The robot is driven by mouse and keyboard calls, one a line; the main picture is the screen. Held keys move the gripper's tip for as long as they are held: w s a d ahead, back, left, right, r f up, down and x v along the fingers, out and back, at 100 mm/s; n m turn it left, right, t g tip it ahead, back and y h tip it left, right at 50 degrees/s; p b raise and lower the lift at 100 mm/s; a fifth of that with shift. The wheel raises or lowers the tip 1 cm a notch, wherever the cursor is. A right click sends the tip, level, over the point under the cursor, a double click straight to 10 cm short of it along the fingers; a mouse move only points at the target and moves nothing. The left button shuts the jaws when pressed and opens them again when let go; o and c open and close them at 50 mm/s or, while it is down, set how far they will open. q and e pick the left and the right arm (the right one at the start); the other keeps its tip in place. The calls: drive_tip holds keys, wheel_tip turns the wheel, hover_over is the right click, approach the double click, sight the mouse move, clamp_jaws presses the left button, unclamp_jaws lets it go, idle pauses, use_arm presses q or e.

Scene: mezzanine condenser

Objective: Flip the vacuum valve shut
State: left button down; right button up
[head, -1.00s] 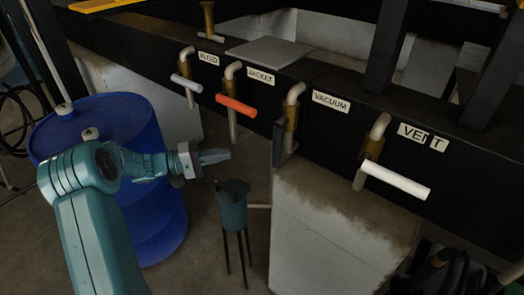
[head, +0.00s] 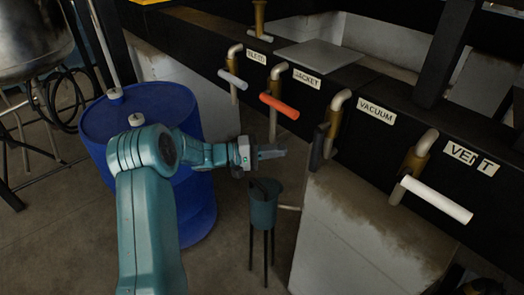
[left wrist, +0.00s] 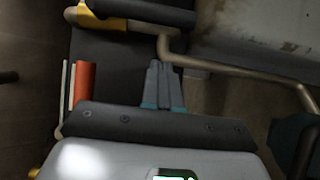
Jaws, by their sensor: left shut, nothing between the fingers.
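The vacuum valve (head: 333,127) is a brass body on a bent pale pipe, left of the VACUUM label (head: 376,109). Its dark handle (head: 318,147) hangs at its left side in the head view. A dark bar that looks like this handle (left wrist: 140,11) crosses the top of the left wrist view, beside a brass part. My left gripper (head: 281,152) is shut and empty, pointing right, with its tips left of the dark handle and apart from it in the picture. The shut fingers also show in the left wrist view (left wrist: 165,72). My right gripper is not in view.
The jacket valve's orange handle (head: 279,105), the bleed valve's pale handle (head: 232,79) and the vent valve's white handle (head: 436,199) line the black beam. A blue drum (head: 185,215) stands left. A teal funnel on legs (head: 263,208) stands below my gripper.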

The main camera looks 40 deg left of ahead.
use_arm(q)
drive_tip(key=w+d, duration=0.2)
drive_tip(key=d, duration=0.3)
drive_tip(key=shift+w+d+p, duration=0.3)
drive_tip(key=shift+d, duration=0.1)
drive_tip(key=s+d+r+n+t, duration=0.1)
drive_tip(key=d+r+n+t, duration=0.4)
drive_tip(key=d+n, duration=0.5)
drive_tip(key=shift+d+r+t+p, duration=0.4)
drive_tip(key=shift+d+r, duration=0.3)
drive_tip(key=shift+d, duration=1.1)
drive_tip(key=shift+r, duration=0.1)
